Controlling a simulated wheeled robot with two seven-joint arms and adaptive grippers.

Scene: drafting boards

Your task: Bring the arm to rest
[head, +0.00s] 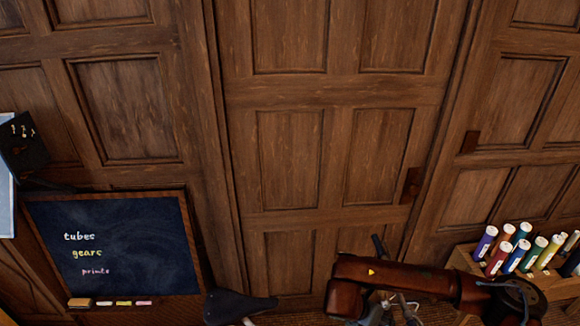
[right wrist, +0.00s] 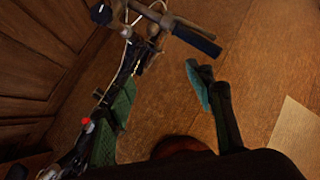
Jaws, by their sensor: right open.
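My right arm comes in from the right along the bottom of the head view, its reddish-brown links lying in front of the door. Its gripper cannot be made out there. In the right wrist view my right gripper (right wrist: 160,95) is open, its two green-padded fingers spread apart, with nothing seen held between them. A bicycle (right wrist: 190,35) is close to the left finger in that view; whether they touch I cannot tell. My left gripper is not in view.
The bicycle's dark saddle (head: 238,306) shows at the bottom of the head view. A panelled wooden door (head: 290,90) stands behind. A chalkboard (head: 140,240) leans at left. Several coloured tubes (head: 515,253) stand in a wooden box at right. Bare floor (right wrist: 265,65) shows right of the bicycle.

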